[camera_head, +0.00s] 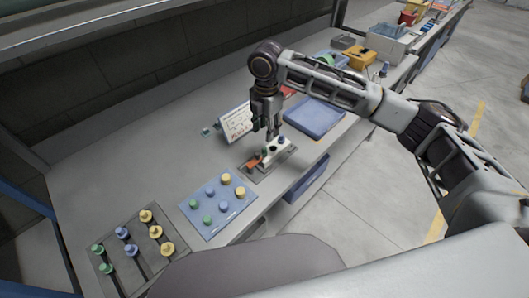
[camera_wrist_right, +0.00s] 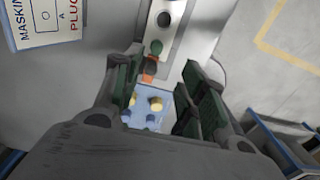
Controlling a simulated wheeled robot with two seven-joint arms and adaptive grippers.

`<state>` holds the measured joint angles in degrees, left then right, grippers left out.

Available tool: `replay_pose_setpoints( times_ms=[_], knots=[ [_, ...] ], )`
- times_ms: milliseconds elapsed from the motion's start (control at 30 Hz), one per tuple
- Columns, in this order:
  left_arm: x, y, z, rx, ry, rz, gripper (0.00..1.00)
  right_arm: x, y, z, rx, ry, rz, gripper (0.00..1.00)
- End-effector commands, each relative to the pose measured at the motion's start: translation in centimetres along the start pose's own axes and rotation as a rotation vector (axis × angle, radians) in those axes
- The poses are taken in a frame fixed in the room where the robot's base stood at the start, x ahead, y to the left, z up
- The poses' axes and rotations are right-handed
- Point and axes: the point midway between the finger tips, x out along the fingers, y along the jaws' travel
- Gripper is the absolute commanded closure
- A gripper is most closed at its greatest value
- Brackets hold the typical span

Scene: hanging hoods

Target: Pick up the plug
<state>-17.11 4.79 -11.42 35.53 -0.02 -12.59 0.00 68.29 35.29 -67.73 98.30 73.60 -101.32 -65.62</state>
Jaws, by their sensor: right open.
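My right gripper (camera_head: 268,128) is open and points down over a pale fixture plate (camera_head: 288,148) on the bench. In the right wrist view its two dark green finger pads (camera_wrist_right: 160,80) stand apart with nothing held between them. A blue plug (camera_head: 281,139) is at the plate's far end. Several yellow, blue and green plugs stand on a light blue board (camera_head: 213,215). Which plug is meant cannot be told. My left gripper is not in view.
A dark rack (camera_head: 125,235) with several flanged plugs lies at the near left. An instruction sign (camera_head: 236,122) stands behind the fixture. A blue tray (camera_head: 315,117) lies to the right, and a yellow bin (camera_head: 360,58) is farther back. The bench's left middle is clear.

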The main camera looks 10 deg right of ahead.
Motion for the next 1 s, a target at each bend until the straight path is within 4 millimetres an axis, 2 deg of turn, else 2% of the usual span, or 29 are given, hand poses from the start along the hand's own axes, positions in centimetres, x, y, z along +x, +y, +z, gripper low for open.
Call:
replay_pose_setpoints(
  times_ms=[200,333,833,1000],
  knots=[
    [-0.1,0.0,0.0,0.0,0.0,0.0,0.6,2.9,0.0,0.0,0.001,0.0,-0.002,0.59],
    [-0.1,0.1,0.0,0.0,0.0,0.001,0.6,4.1,0.0,0.0,0.001,0.0,-0.001,0.59],
    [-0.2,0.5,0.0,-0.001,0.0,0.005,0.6,4.8,0.0,0.0,0.0,0.0,-0.001,0.59],
    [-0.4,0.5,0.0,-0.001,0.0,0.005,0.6,5.7,0.2,0.0,0.0,0.001,-0.001,0.59]
  ],
)
